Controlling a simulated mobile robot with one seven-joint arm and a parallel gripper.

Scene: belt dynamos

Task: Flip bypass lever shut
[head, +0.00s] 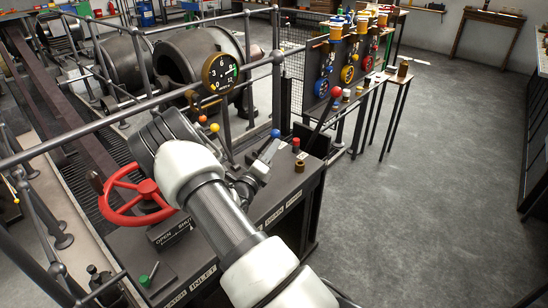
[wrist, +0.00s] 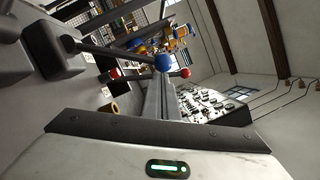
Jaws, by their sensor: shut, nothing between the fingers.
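A blue-knobbed lever (head: 275,133) stands on the dark bench (head: 300,190), its rod leaning; no label reading "bypass" is legible. In the wrist view its blue ball (wrist: 163,62) sits at the end of a dark rod rising from a block at upper left. My gripper (head: 260,168) is shut and empty, low beside this lever in the head view. In the wrist view the closed fingers (wrist: 160,88) reach up close to the blue ball; I cannot tell whether they touch it. My forearm hides part of the bench and its labels.
A red handwheel (head: 135,202) stands left of my arm, by an OPEN/SHUT plate. A red-knobbed lever (head: 336,92) and a short red-topped post (head: 296,143) are to the right. A railing (head: 140,105) with a gauge (head: 220,72) runs behind. Floor at right is clear.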

